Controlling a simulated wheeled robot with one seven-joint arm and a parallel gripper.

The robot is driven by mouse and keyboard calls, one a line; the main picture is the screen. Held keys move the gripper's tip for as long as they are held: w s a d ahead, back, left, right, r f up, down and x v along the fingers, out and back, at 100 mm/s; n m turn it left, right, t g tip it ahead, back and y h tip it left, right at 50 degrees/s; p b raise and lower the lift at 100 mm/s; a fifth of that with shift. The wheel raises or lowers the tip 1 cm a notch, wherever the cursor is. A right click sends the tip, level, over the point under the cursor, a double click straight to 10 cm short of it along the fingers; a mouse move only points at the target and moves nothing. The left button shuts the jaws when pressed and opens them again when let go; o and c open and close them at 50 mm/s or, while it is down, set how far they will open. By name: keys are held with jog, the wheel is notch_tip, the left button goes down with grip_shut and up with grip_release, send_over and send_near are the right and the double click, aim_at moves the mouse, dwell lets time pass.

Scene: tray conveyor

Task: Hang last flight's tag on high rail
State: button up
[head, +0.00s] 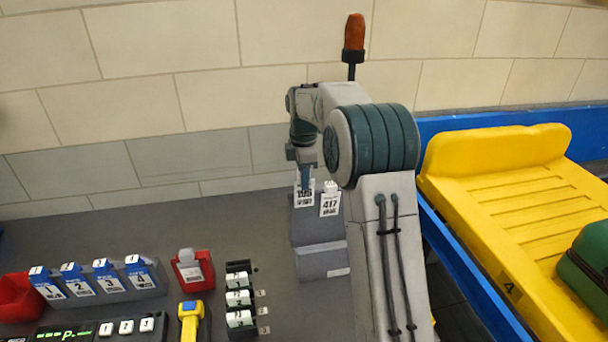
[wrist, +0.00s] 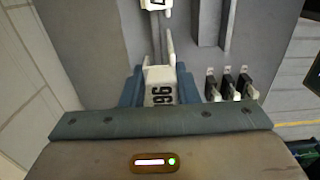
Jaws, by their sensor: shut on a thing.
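My gripper (head: 305,172) is shut on a white tag (wrist: 160,92) with dark digits, partly hidden by the blue fingers in the wrist view. In the head view the held tag (head: 304,196) is in front of the upper part of a grey stepped stand (head: 303,228). A second white tag (head: 330,205), reading 417, is on that stand just right of the held one. I cannot tell whether the held tag touches the stand. A white tag's edge (wrist: 155,4) shows at the top of the wrist view.
Blue numbered holders (head: 108,277) stand in a row at the left. A red holder (head: 193,271), a black rack with white rolls (head: 240,295) and a yellow device (head: 190,318) lie nearer the stand. A yellow tray (head: 500,185) with a green case (head: 590,262) is at right.

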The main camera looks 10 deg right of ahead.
jog(key=shift+f+b, duration=1.35)
jog(key=shift+f, duration=1.2)
jog(key=o, duration=1)
jog(key=shift+o, duration=0.2)
